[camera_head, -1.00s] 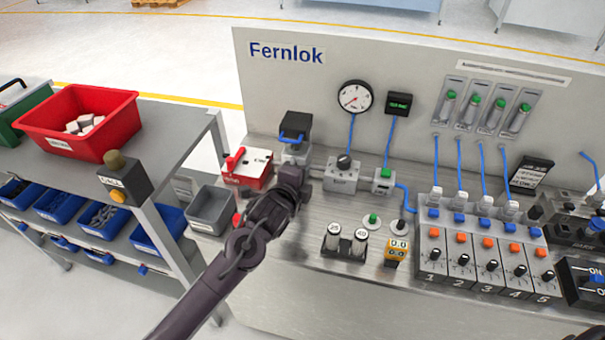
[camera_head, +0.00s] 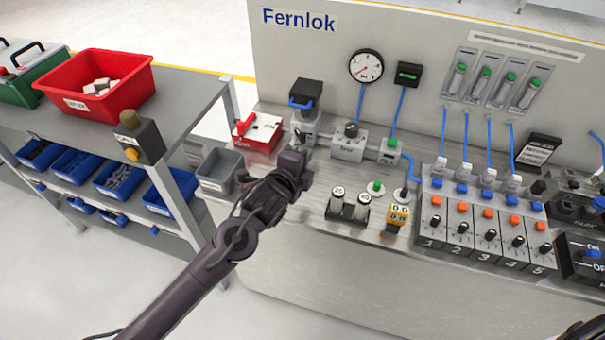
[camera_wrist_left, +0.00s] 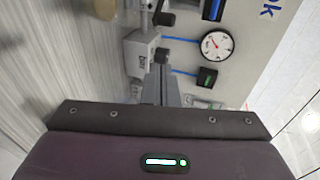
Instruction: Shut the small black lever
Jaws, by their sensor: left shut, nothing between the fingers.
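A small black lever (camera_head: 299,137) appears on the front of the grey block under the black box with the blue handle (camera_head: 306,93). It is partly hidden, and I cannot tell its exact position. In the left wrist view a black knob-like part (camera_wrist_left: 165,18) shows on that block, at the top. My left gripper (camera_head: 300,152) is shut and empty, just in front of and below this block in the head view. Its fingers (camera_wrist_left: 160,84) point toward the panel in the left wrist view. I cannot tell whether they touch anything.
A grey regulator with a black knob (camera_head: 351,131) stands right of the lever block. A red and white box (camera_head: 258,133) stands to its left, with a grey bin (camera_head: 218,178) nearer.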

